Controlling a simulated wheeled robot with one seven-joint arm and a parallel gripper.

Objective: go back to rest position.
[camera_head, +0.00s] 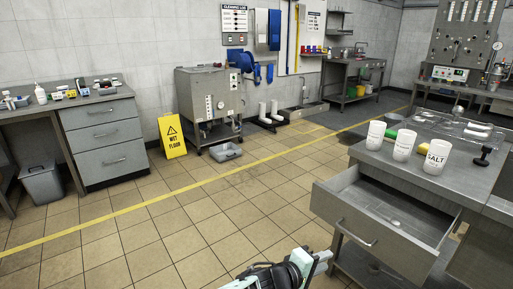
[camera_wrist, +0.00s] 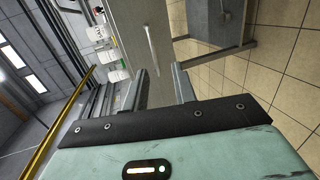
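My gripper (camera_head: 322,258) shows at the bottom of the head view, in front of and below the open drawer (camera_head: 360,232). In the wrist view my gripper (camera_wrist: 160,84) has its two grey fingers spread, with no object visible between them. Beyond the fingers is a grey drawer front with a bar handle (camera_wrist: 152,45), and the fingers look apart from the handle. In the head view the drawer is pulled out of the right-hand bench, and a small pale item (camera_head: 396,223) lies in it.
White cups, one labelled SALT (camera_head: 434,158), stand on the bench above the drawer. A yellow wet floor sign (camera_head: 172,136), a wheeled steel machine (camera_head: 208,100) and a grey tub (camera_head: 226,152) stand toward the back. The tiled floor at centre left is clear.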

